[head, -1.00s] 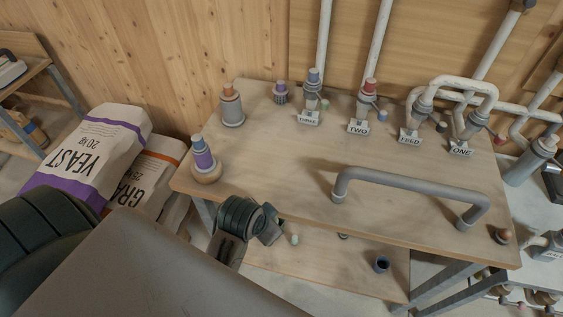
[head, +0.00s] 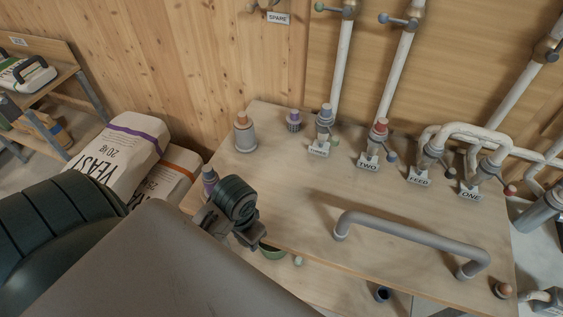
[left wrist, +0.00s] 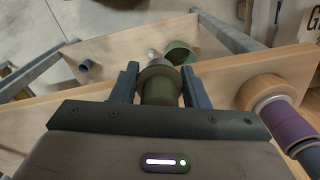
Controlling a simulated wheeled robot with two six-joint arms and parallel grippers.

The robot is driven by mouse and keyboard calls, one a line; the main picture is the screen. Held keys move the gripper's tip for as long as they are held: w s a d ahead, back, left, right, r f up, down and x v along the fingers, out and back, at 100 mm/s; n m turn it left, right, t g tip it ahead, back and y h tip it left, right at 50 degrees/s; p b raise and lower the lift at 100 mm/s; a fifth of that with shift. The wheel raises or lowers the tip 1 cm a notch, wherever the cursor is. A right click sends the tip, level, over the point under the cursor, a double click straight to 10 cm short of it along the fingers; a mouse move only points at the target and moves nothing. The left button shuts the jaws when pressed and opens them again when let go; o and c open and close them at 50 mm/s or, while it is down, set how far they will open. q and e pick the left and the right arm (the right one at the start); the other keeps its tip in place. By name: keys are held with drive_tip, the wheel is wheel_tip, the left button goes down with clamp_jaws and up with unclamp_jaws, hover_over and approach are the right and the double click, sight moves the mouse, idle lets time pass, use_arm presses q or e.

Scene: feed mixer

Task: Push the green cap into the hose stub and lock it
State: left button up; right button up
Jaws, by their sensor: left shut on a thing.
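My left gripper (head: 240,236) is at the left front edge of the table (head: 320,205), in front of a purple and blue plug on a round wooden base (head: 210,176). In the left wrist view the gripper's two dark fingers (left wrist: 158,85) are shut on a dull green round piece (left wrist: 160,88) with a wider rim, which looks like the green cap. In the head view the arm hides it. Stubs labelled THREE (head: 325,122), TWO (head: 375,145), FEED (head: 429,160) and ONE (head: 478,175) stand along the back of the table. I cannot tell which is the hose stub. My right gripper is not in view.
A grey handle-like pipe (head: 410,238) arches over the table's front right. An orange-topped grey bottle (head: 245,134) stands at the back left. A green bowl (left wrist: 182,53) and a dark cup (head: 382,294) are on the lower shelf. Sacks (head: 126,150) lie left of the table.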

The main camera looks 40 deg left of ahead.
use_arm(q)
drive_tip(key=p, duration=0.3)
approach(281, 211)
drive_tip(key=s+f, duration=0.2)
drive_tip(key=shift+s+f, duration=0.2)
drive_tip(key=shift+s, duration=0.15)
drive_tip(key=shift+w+f, duration=0.15)
drive_tip(key=shift+w, duration=0.45)
drive_tip(key=shift+w+p, duration=0.45)
drive_tip(key=shift+w, duration=0.05)
drive_tip(key=shift+w+f+p, duration=0.25)
drive_tip(key=shift+p, duration=0.15)
wheel_tip(281, 211, down, 2)
drive_tip(key=shift+f+p, duration=0.2)
drive_tip(key=shift+p, duration=0.35)
drive_tip(key=shift+f, duration=0.25)
drive_tip(key=o, duration=1.1)
